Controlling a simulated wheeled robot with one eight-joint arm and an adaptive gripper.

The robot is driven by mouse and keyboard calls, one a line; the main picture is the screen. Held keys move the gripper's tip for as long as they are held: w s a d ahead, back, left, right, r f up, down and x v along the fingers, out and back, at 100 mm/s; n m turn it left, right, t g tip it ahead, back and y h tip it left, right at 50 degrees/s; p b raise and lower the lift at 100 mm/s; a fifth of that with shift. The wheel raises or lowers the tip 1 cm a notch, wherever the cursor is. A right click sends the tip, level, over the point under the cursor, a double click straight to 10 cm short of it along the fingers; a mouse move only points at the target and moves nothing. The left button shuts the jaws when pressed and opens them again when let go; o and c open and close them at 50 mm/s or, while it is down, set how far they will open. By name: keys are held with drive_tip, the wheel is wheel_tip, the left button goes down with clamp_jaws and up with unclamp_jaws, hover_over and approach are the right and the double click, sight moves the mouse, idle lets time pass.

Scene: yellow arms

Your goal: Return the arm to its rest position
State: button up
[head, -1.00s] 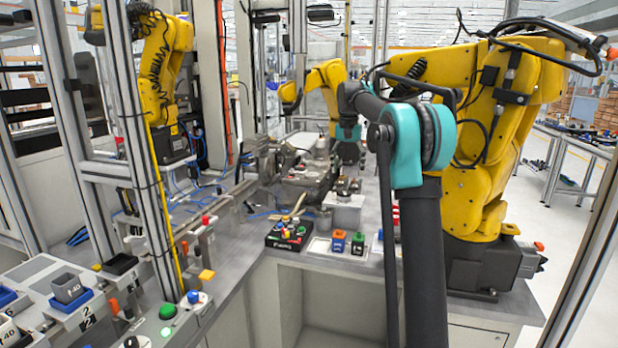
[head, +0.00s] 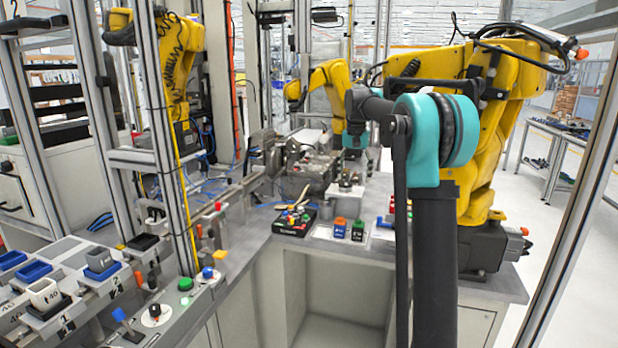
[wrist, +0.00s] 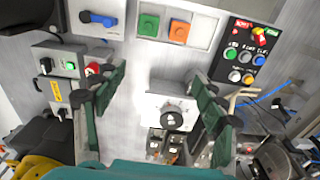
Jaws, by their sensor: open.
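My gripper (wrist: 155,82) shows in the wrist view as two dark green fingers, spread wide with nothing held between them. It hangs over the grey bench, and a grey block with a round dial (wrist: 174,110) lies in view between the fingers. In the head view my arm (head: 435,140), teal and black, rises at right of centre and reaches away over the bench. Its far end is mostly hidden behind its own links, so the fingers do not show clearly there.
Yellow robot arms stand at the right (head: 500,110), the back (head: 333,85) and the left (head: 178,60). A black button box (head: 296,221), an orange block (head: 340,226) and a green block (head: 358,231) sit on the bench. Metal posts (head: 172,150) stand at left.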

drive_tip(key=s+d+f+n+t, duration=0.1)
drive_tip(key=s+f, duration=0.8)
drive_tip(key=s, duration=0.4)
drive_tip(key=s+d+f+n+t, duration=0.1)
drive_tip(key=s+f, duration=0.8)
drive_tip(key=s, duration=0.4)
drive_tip(key=s+d+f+n+t, duration=0.1)
drive_tip(key=s+f+n, duration=0.1)
drive_tip(key=s+f, duration=0.7)
drive_tip(key=s, duration=0.4)
drive_tip(key=shift+s+d+t, duration=0.15)
drive_tip(key=shift+d+t, duration=0.15)
drive_tip(key=shift+t, duration=0.1)
